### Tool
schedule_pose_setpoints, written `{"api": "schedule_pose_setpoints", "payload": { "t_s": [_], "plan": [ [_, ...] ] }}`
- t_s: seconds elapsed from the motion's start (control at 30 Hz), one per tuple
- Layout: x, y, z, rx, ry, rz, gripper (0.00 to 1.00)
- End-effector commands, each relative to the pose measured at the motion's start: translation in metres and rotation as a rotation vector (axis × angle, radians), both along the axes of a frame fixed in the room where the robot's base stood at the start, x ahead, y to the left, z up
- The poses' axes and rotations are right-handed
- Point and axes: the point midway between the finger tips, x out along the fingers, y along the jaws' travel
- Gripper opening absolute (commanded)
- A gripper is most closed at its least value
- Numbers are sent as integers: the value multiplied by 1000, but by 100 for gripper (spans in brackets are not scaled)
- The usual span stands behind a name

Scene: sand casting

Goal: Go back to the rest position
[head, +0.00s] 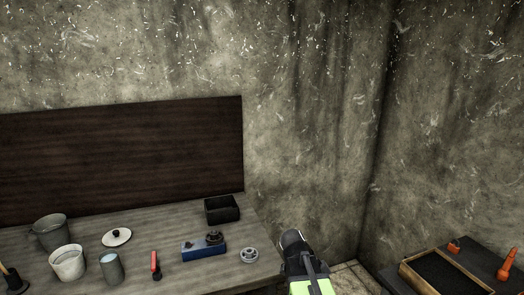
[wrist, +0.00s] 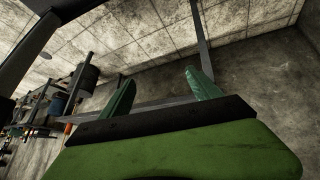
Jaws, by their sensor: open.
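In the wrist view my gripper (wrist: 160,92) has two green fingers spread wide apart, with nothing between them. Behind the fingers is a tilted view of the grey wall, the tiled surface and a dark bar. In the head view part of my arm with a black and bright green section stands at the bottom, just right of the wooden table (head: 210,275). The fingers cannot be made out there. No held object shows in either view.
The table bears several pots, a lid (head: 117,237), a red-handled tool (head: 155,264), a blue block (head: 204,250), a grey flanged part (head: 249,255) and a black box (head: 222,208). At right, a dark table holds a wooden frame (head: 404,272) and orange tools (head: 507,262).

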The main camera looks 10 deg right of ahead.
Motion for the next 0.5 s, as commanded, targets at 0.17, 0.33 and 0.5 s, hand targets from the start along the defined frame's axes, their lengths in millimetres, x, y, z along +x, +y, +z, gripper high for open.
{"api": "schedule_pose_setpoints", "payload": {
  "t_s": [0.17, 0.33, 0.5],
  "plan": [
    [2, 133, -31, 403, 158, 743, 72],
    [4, 180, -39, 595, 204, 1311, 72],
    [11, 188, -39, 603, 257, 1603, 72]
  ]
}}
